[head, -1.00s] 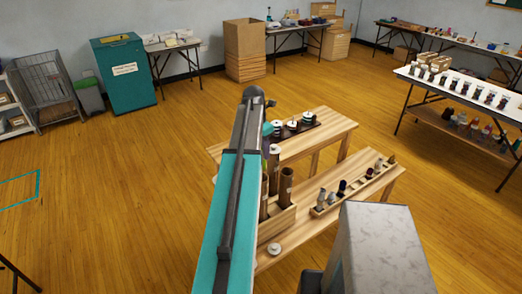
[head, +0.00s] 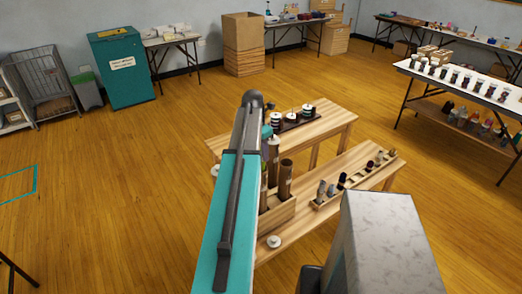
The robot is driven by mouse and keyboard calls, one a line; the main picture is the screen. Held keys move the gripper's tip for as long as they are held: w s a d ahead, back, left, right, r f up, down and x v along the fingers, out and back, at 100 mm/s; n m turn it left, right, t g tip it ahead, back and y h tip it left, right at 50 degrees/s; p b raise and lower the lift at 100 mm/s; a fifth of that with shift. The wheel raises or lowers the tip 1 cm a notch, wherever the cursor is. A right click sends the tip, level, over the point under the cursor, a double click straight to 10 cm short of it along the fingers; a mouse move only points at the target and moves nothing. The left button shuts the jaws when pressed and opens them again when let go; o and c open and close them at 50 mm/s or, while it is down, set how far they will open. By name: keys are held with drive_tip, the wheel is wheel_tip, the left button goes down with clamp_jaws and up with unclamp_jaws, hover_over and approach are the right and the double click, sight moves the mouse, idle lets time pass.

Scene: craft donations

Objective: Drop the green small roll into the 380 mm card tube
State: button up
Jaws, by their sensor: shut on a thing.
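Card tubes stand upright in a wooden box (head: 279,214) on the near table, just right of my arm. One brown tube (head: 285,182) has a visible dark open top. A taller tube (head: 273,153) stands behind it, partly covered by my arm. I cannot tell which is the 380 mm one. A thin green strip (head: 264,172) shows at the arm's edge; I cannot tell whether it is the green small roll. My gripper is hidden behind my raised arm, so its jaws and anything in them do not show.
A slotted wooden rack (head: 352,182) with several small rolls lies right of the box. A white disc-shaped object (head: 273,242) lies at the near table's front left. A dark tray (head: 293,121) with several spools is on the back table. The floor to the left is mostly clear.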

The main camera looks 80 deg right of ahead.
drive_tip(key=shift+f, duration=0.85)
drive_tip(key=o, duration=1.1)
drive_tip(key=shift+r, duration=0.1)
drive_tip(key=shift+w+a+r+b, duration=0.25)
drive_tip(key=shift+r+b, duration=0.45)
drive_tip(key=shift+r, duration=1.55)
drive_tip(key=shift+w+a+r+b, duration=0.25)
drive_tip(key=shift+r+b, duration=0.45)
drive_tip(key=shift+r, duration=1.55)
drive_tip(key=shift+w+a+r+b, duration=0.25)
drive_tip(key=shift+r+b, duration=0.45)
drive_tip(key=shift+r, duration=1.55)
